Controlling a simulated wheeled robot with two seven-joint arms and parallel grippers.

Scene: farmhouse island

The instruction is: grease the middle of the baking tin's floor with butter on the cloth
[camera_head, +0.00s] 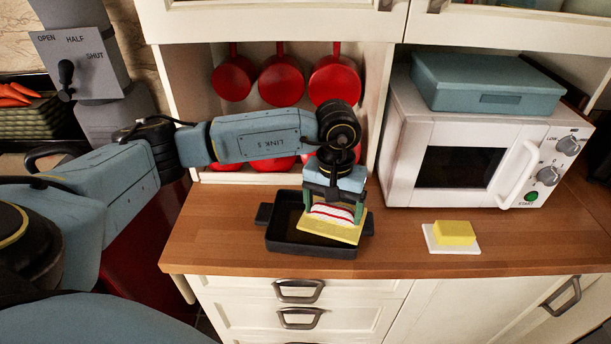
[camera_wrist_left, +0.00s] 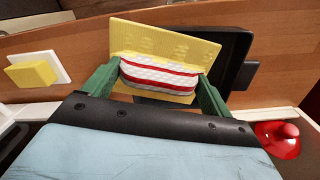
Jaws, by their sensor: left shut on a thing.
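My left gripper (camera_head: 333,208) points down over the black baking tin (camera_head: 282,240) on the wooden counter. Its green fingers are shut on the cloth, a white bundle with red stripes (camera_head: 331,213) joined to a flat yellow sheet (camera_head: 345,232). In the left wrist view the striped part (camera_wrist_left: 160,76) sits between the fingers, with the yellow sheet (camera_wrist_left: 140,37) beyond it. The sheet covers the tin's right and front part; I cannot tell whether it touches the floor. A yellow butter block (camera_head: 454,232) lies on a white dish (camera_head: 432,243) right of the tin. My right gripper is not in view.
A white microwave (camera_head: 400,150) with a blue-green box (camera_head: 487,82) on top stands at the back right. Red pans (camera_head: 281,80) hang in the niche behind the tin. The counter (camera_head: 212,225) is clear left of the tin.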

